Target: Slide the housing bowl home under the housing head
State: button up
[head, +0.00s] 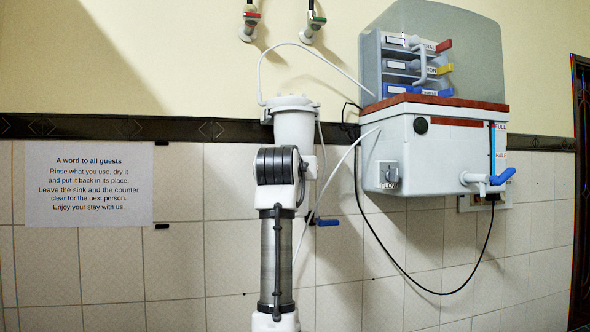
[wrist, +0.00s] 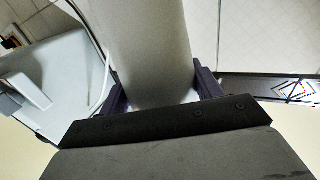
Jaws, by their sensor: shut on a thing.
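The white housing head (head: 293,101) is on the wall in the head view, with a thin white hose at its left. The pale housing bowl (head: 294,130) is directly below it, upright, with no clear gap between them; I cannot tell how closely they meet. My arm hides the bowl's lower part in the head view. In the wrist view the bowl (wrist: 150,45) is a smooth cylinder between the two dark fingers of my gripper (wrist: 162,92), which is shut on it. The gripper itself is hidden behind my arm in the head view.
A white purifier box (head: 425,150) with a blue tap and coloured cartridges (head: 410,65) hangs close on the right. A blue-handled valve (head: 325,222) sits low beside the bowl. Hoses (head: 345,165) loop nearby. Two wall taps (head: 250,22) are above.

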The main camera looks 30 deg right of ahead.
jog(key=shift+w+d+r, duration=0.1)
jog(key=shift+w+d, duration=0.15)
jog(key=shift+w, duration=0.85)
jog(key=shift+w+d, duration=0.25)
jog(key=shift+w, duration=0.85)
jog(key=o, duration=1.4)
jog(key=shift+c, duration=0.2)
jog(key=shift+f, duration=0.2)
jog(key=b+v, duration=0.7)
jog(key=v, duration=0.6)
jog(key=shift+s+a+r, duration=0.15)
jog(key=shift+s+a, duration=0.05)
jog(key=shift+s, duration=0.1)
